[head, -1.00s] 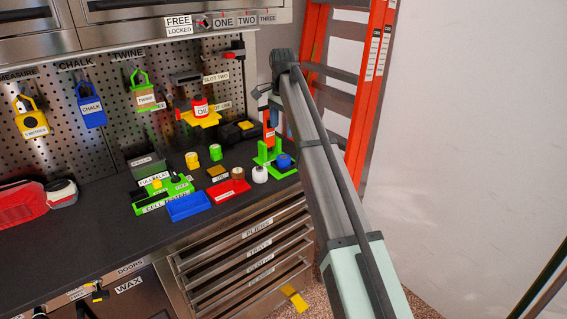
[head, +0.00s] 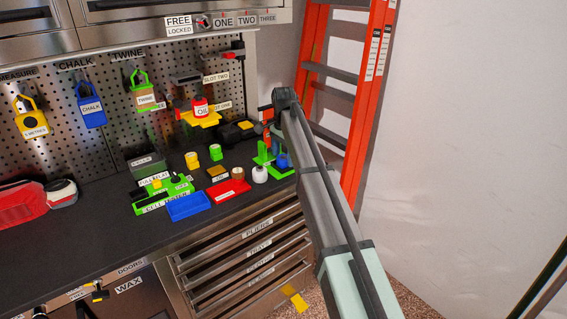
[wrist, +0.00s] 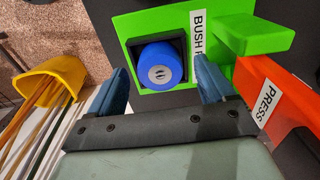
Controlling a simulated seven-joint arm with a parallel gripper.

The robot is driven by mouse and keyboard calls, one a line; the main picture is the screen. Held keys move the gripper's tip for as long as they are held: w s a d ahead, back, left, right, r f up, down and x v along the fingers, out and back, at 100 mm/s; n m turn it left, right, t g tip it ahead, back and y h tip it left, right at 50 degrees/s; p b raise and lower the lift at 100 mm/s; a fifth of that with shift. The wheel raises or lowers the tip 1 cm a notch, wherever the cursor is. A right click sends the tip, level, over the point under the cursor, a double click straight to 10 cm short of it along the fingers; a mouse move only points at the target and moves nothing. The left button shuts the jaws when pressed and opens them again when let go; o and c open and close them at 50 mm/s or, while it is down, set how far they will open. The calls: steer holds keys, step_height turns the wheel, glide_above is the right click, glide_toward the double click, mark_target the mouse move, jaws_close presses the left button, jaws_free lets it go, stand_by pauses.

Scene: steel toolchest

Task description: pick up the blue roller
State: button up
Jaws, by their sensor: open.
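The blue roller (wrist: 160,67) stands upright in a dark square recess of the green press base (wrist: 132,24), seen from above in the wrist view. In the head view the roller (head: 284,161) is partly hidden near the bench's right end. My gripper (wrist: 164,82) is open and empty, its two blue fingers pointing at the recess, one on each side of the roller in the picture. I cannot tell how far above it they are. The green base carries a label partly hidden by the right finger.
A red-orange part labelled PRESS (wrist: 262,90) and a green block (wrist: 252,28) stand right of the recess. A yellow container (wrist: 55,75) is at left in the wrist view. A white bottle (head: 260,174) and red tray (head: 229,190) stand left of the press.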

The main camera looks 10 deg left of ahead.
steer(key=shift+f, duration=0.25)
steer(key=shift+r, duration=0.1)
steer(key=c, duration=1.2)
